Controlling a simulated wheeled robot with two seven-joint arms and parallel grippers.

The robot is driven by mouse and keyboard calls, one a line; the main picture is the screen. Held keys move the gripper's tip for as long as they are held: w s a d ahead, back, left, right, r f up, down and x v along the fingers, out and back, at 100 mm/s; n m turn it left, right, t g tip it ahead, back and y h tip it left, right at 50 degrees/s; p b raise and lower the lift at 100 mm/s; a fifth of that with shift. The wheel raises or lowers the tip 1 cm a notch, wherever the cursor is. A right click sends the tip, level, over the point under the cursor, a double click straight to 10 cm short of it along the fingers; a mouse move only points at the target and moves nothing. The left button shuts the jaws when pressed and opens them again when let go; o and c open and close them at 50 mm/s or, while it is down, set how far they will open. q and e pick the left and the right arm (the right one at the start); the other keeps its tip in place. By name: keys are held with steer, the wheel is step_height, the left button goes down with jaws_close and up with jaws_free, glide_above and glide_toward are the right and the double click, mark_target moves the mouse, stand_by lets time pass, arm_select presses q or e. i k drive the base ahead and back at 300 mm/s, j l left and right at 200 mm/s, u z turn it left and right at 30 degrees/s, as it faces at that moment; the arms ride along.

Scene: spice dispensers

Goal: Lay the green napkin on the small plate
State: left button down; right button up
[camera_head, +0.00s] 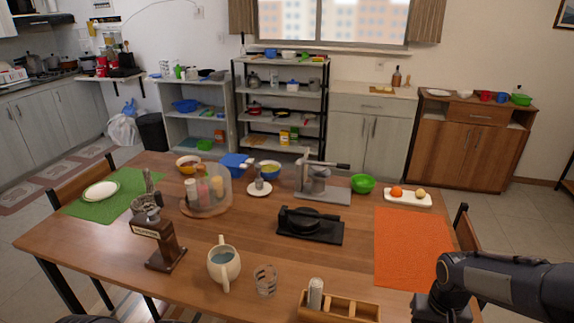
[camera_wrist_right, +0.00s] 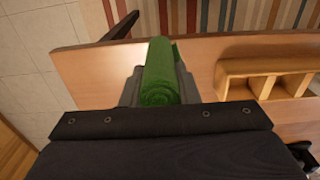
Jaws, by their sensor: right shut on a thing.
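The green napkin (camera_wrist_right: 160,75) is a rolled cloth in the right wrist view. My right gripper (camera_wrist_right: 160,88) is shut on it, with one finger on each side, over the table's edge. In the head view my right arm comes in at the lower right; the napkin cannot be made out there. A round white plate (camera_head: 101,191) lies on a green mat at the table's far left. A small white saucer (camera_head: 260,190) near the middle carries a shaker. My left gripper is not in view.
A wooden divided box (camera_head: 356,312) holding a shaker stands at the front edge; it also shows in the right wrist view (camera_wrist_right: 236,68). A pitcher (camera_head: 224,264), a glass (camera_head: 265,281) and a wooden grinder (camera_head: 163,245) stand left of it. The orange mat (camera_head: 412,245) is bare.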

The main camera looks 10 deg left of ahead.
mark_target(102, 189)
steer(key=k+u, duration=0.15)
steer(key=u, duration=1.5)
steer(key=i+j+u, duration=0.15)
steer(key=u, duration=0.25)
steer(key=i+j+u, duration=0.1)
steer(key=i+u, duration=0.4)
steer(key=u, duration=0.25)
steer(key=i+u, duration=0.25)
steer(key=u, duration=0.15)
steer(key=i+l, duration=0.1)
steer(key=i, duration=1.05)
steer(key=i+l, duration=0.1)
steer(key=i, duration=1)
steer(key=i+l+z, duration=0.15)
steer(key=i+z, duration=0.75)
steer(key=i+j+z, duration=0.3)
steer(key=i+z, duration=0.15)
steer(key=i, duration=0.15)
steer(key=i+j+z, duration=0.45)
steer(key=i+l+z, duration=0.2)
steer(key=z, duration=0.25)
steer(key=i+z, duration=0.7)
steer(key=z, duration=0.25)
steer(key=i+j+z, duration=0.1)
steer(key=i+z, duration=0.2)
steer(key=z, duration=0.2)
